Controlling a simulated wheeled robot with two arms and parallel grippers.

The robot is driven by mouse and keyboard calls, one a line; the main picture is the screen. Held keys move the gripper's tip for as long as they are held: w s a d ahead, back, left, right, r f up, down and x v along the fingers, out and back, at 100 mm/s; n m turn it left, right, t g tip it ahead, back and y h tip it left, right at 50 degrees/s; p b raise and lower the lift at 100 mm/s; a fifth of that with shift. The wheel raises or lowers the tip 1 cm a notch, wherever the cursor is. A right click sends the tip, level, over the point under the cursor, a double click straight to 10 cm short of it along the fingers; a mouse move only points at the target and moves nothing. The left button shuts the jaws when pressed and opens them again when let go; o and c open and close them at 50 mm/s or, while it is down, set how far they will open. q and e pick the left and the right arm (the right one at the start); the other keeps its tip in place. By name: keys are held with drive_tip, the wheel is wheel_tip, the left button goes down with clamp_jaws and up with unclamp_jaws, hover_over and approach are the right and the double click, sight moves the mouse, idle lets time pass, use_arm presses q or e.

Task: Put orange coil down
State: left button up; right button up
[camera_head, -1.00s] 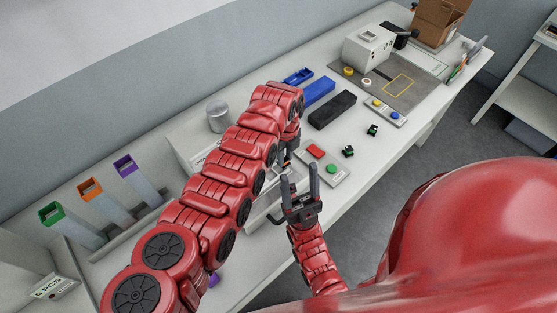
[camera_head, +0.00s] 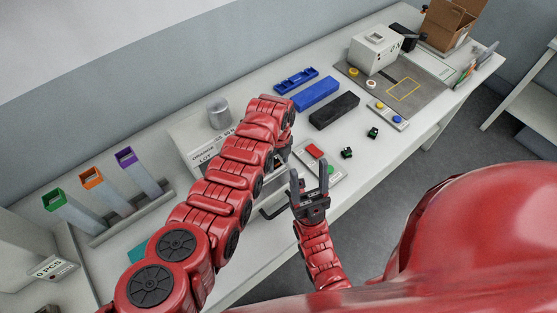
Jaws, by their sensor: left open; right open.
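I cannot make out an orange coil in this view. An orange-topped holder (camera_head: 92,178) stands between a green-topped one (camera_head: 54,199) and a purple-topped one (camera_head: 127,158) at the left. My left arm reaches across the middle of the table, and its gripper (camera_head: 284,152) is mostly hidden behind its wrist. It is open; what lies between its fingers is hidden. My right gripper (camera_head: 309,176) is open and empty, with its fingers pointing up, beside the table's front edge and below the panel with the red and green buttons (camera_head: 318,160).
A white box with a metal cylinder (camera_head: 219,113) stands behind my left arm. Blue (camera_head: 316,94) and black (camera_head: 334,110) blocks lie beyond. A white machine (camera_head: 376,49) and a cardboard box (camera_head: 447,24) are at the far right. Small green-black parts (camera_head: 347,153) lie near the front edge.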

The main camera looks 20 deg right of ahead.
use_arm(q)
drive_tip(key=shift+a+r, duration=0.1)
drive_tip(key=shift+r, duration=0.2)
drive_tip(key=shift+w+r, duration=0.15)
drive_tip(key=shift+r, duration=0.1)
wheel_tip(320, 180, up, 7)
drive_tip(key=b, duration=0.3)
wheel_tip(320, 180, up, 4)
drive_tip(key=p, duration=0.1)
hover_over(277, 163)
drive_tip(key=shift+r, duration=0.1)
